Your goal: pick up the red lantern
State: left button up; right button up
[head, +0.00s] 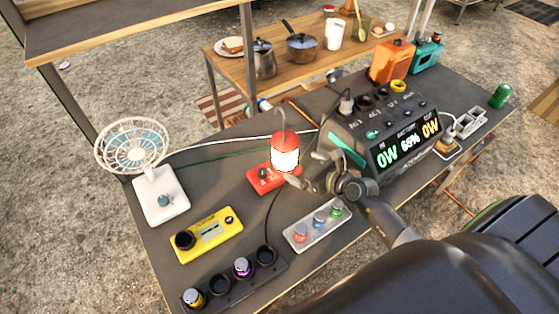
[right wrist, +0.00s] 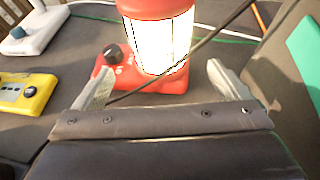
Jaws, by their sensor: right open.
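The red lantern (head: 285,152) stands upright on the dark table, with a glowing white body, a red cap and a red base with a dark knob. My right gripper (head: 305,172) is open just in front of and to the right of the lantern in the head view. In the right wrist view the lantern (right wrist: 160,45) stands ahead of the right gripper (right wrist: 155,85), its base showing between and beyond the two spread fingers. A thin dark cable crosses in front of the lantern there. The left gripper is in neither view.
A power station (head: 385,135) stands right of the lantern. A white fan (head: 160,195) is at the left, a yellow box (head: 207,235) and a grey panel with coloured knobs (head: 317,226) nearer. A socket strip (head: 225,285) lies along the front left edge.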

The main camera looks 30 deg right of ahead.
aim_at(285, 158)
jog(key=b+x, duration=0.1)
jog(key=x, duration=0.8)
jog(key=shift+w+f, duration=0.25)
jog(key=shift+w, duration=0.1)
jog(key=shift+c, duration=0.2)
jog(key=c, duration=1.4)
jog(key=shift+d+r, duration=0.1)
jog(key=shift+r, duration=0.1)
jog(key=shift+c, duration=1)
